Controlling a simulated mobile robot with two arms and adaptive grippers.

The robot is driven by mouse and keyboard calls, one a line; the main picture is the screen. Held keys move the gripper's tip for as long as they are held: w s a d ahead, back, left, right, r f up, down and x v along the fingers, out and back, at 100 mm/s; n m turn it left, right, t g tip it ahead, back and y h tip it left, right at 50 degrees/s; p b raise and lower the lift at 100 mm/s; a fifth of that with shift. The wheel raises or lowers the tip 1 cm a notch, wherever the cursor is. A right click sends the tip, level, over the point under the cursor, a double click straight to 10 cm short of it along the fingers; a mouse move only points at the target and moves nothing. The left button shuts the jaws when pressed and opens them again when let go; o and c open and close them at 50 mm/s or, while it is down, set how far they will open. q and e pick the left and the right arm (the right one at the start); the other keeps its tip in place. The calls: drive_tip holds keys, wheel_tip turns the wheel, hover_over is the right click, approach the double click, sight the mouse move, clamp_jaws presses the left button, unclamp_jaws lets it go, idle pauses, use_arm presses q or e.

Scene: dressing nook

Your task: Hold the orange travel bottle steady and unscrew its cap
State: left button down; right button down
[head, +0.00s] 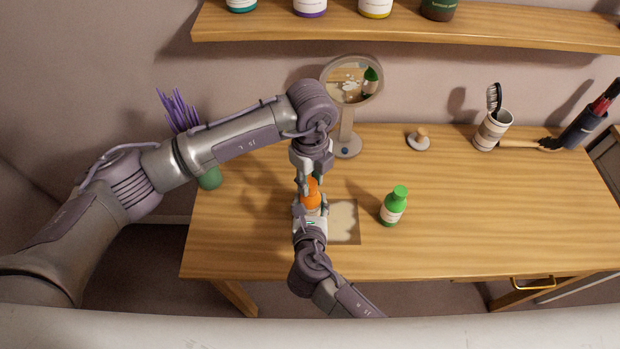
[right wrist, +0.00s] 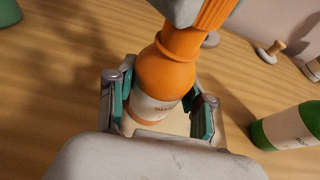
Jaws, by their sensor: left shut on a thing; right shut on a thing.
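The orange travel bottle (head: 312,196) stands near the front left of the table, mostly hidden by my grippers in the head view. In the right wrist view the bottle (right wrist: 166,75) has a pale label and a ribbed orange cap (right wrist: 205,32). My right gripper (head: 311,212) is shut on the bottle's body, with one finger on each side of it in the wrist view (right wrist: 160,112). My left gripper (head: 309,184) comes down from above and is shut on the cap. Its grey finger covers part of the cap in the wrist view.
A green bottle (head: 394,208) stands to the right, beside a square tray (head: 353,234). A round mirror (head: 346,145) stands behind. A cup with a brush (head: 492,132), a small wooden-knobbed item (head: 419,142) and a dark holder (head: 583,129) are farther right. The front right tabletop is clear.

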sight(310, 182)
use_arm(q)
drive_tip(key=shift+r, duration=0.1)
drive_tip(key=shift+r, duration=2)
use_arm(e)
drive_tip(key=shift+c, duration=1.9)
unclamp_jaws()
